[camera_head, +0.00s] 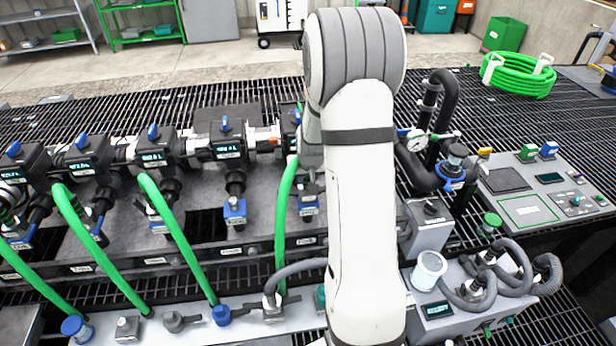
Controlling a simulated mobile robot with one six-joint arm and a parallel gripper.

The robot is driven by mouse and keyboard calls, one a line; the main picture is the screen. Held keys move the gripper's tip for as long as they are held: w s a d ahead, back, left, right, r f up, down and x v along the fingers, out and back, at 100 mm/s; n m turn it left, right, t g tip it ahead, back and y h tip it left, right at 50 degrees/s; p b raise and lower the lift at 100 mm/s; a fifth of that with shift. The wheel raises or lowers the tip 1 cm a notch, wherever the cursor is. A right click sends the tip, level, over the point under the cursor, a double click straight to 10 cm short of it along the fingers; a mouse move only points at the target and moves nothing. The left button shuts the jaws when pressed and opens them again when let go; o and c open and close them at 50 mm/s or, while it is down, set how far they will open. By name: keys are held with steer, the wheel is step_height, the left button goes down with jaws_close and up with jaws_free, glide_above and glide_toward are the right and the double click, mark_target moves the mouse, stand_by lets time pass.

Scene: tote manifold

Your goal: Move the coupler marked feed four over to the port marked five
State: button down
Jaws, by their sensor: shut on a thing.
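A row of dark valve ports with blue levers runs along the manifold (190,232). One port (228,148) stands left of my arm, and another (290,122) is partly behind it. The port and feed markings are too small to read. My gripper (310,182) points down in front of the partly hidden port, its fingers mostly covered by my own arm. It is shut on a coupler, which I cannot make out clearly. A green hose (283,215) rises to the gripper's left side. Which feed it belongs to cannot be read.
Other green hoses (175,235) arch from the manifold to the pale front rail (180,325). A grey hose (298,268) lies low beside my arm. At right are a gauge (416,140), a control panel (535,192) and a box with grey hoses (465,305).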

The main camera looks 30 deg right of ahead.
steer(key=c, duration=1.1)
jaws_free()
steer(key=shift+r, duration=0.1)
steer(key=v, duration=0.7)
steer(key=shift+s+r, duration=0.2)
steer(key=shift+r, duration=0.1)
